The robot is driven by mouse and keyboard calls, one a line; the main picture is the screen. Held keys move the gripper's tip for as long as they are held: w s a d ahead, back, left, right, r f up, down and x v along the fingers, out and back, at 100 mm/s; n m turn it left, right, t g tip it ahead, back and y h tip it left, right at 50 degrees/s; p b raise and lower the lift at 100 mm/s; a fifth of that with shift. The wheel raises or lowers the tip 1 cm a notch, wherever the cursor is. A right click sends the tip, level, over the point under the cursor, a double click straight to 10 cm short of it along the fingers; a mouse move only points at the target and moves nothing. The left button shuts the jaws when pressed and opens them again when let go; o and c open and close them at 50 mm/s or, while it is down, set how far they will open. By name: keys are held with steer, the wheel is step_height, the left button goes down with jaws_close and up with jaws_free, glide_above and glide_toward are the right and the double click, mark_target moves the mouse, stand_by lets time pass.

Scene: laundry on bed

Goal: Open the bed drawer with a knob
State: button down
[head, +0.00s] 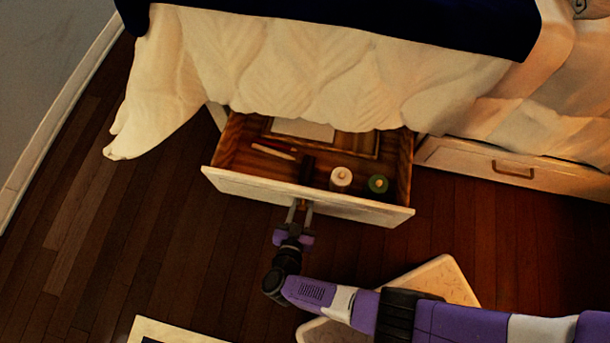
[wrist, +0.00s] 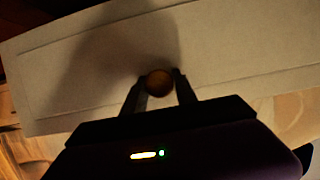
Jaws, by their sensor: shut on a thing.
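The bed drawer (head: 255,187) is pulled out from under the bed, and its inside shows in the head view. Its pale front panel also fills much of the wrist view (wrist: 80,75). My gripper (head: 299,205) is at the middle of the drawer front. In the wrist view, my gripper (wrist: 158,88) has its two fingers on either side of a round brown knob (wrist: 159,80), shut on it. The knob is hidden behind the fingers in the head view.
The drawer holds a white candle or jar (head: 341,177), a green round item (head: 378,184) and pencil-like sticks (head: 272,151). A second drawer (head: 460,160) with a bar handle is closed at right. A pale blanket (head: 320,70) hangs above. Pale flat objects lie on the wooden floor (head: 130,240).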

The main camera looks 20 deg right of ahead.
steer(key=shift+s+a, duration=0.8)
steer(key=shift+s, duration=0.35)
steer(key=shift+s+a, duration=0.8)
steer(key=shift+s, duration=0.3)
steer(key=c, duration=1)
jaws_free()
steer(key=shift+p+v, duration=0.8)
steer(key=shift+v, duration=3.05)
